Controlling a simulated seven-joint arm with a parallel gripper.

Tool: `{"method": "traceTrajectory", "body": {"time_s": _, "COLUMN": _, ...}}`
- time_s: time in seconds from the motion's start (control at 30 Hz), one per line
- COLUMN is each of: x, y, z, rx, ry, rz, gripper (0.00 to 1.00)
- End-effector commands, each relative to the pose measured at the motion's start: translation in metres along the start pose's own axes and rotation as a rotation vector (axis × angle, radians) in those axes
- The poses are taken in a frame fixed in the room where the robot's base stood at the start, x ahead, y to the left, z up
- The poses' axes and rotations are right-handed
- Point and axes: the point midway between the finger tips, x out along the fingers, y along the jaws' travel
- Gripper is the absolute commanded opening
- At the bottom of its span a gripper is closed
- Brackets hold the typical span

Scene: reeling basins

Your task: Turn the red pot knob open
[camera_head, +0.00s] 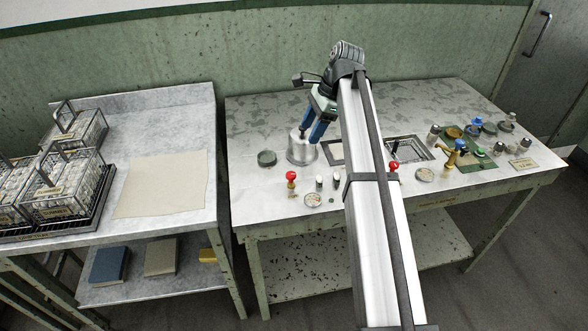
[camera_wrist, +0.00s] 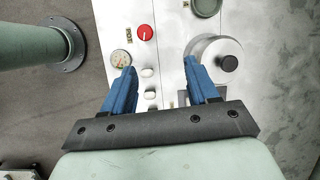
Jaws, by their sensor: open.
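A red knob (camera_head: 291,176) stands on a brass stem near the front left of the bench. It shows as a red disc in the wrist view (camera_wrist: 145,33), beyond my fingertips and a little left of their middle. A silver pot (camera_head: 300,155) with a dark lid knob stands behind it; the pot (camera_wrist: 207,46) is at the right in the wrist view. My gripper (camera_head: 308,136) has blue fingers, open and empty, over the bench beside the pot. The wrist view shows the gap (camera_wrist: 160,66) between the fingertips, with the right finger overlapping the pot's edge.
A dark green dish (camera_head: 267,158) is left of the pot. A sunken basin (camera_head: 428,150), brass valve (camera_head: 453,156) and several jars are at the right. A side table (camera_head: 190,110) stands left.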

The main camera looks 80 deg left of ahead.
Motion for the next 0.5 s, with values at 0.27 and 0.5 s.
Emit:
{"method": "traceTrajectory", "body": {"time_s": 0.27, "x": 0.003, "y": 0.015, "z": 0.005, "rx": -0.046, "ry": -0.034, "rz": 0.090, "gripper": 0.59}}
{"method": "traceTrajectory", "body": {"time_s": 0.5, "x": 0.033, "y": 0.019, "z": 0.006, "rx": -0.048, "ry": -0.033, "rz": 0.089, "gripper": 0.59}}
